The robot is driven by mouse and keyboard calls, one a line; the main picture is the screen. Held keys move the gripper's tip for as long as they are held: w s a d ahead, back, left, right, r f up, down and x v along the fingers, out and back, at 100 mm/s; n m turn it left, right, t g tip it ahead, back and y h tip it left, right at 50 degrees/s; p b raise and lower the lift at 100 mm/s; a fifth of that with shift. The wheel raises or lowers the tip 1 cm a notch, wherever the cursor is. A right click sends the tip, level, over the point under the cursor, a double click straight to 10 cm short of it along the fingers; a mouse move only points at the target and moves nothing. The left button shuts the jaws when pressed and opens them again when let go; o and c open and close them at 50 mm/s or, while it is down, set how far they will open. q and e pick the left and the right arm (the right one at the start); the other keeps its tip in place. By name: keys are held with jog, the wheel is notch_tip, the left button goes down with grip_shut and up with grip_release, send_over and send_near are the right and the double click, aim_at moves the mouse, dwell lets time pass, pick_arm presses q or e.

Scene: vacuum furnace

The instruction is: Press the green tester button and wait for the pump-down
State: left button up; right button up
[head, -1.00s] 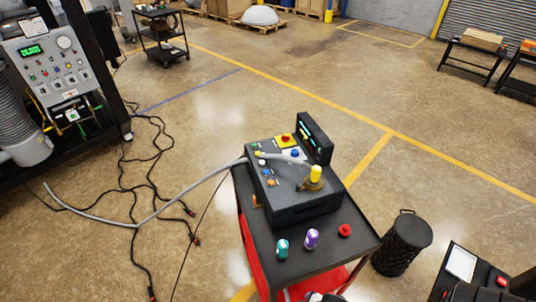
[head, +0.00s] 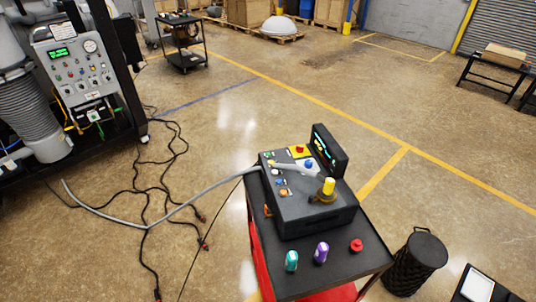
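The tester (head: 305,212) is a dark box on a black-topped red cart (head: 343,268). Its sloped top carries several coloured buttons, with a green button (head: 268,155) at the far left corner. A red knob on a yellow plate (head: 300,150) sits near its back edge, beside a raised display (head: 327,150). A grey hose (head: 205,203) runs from the left onto the tester top, near a yellow-capped fitting (head: 328,188). Neither of my grippers shows in the head view.
The furnace control panel (head: 78,68) is at upper left. Black cables (head: 150,195) lie on the floor.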

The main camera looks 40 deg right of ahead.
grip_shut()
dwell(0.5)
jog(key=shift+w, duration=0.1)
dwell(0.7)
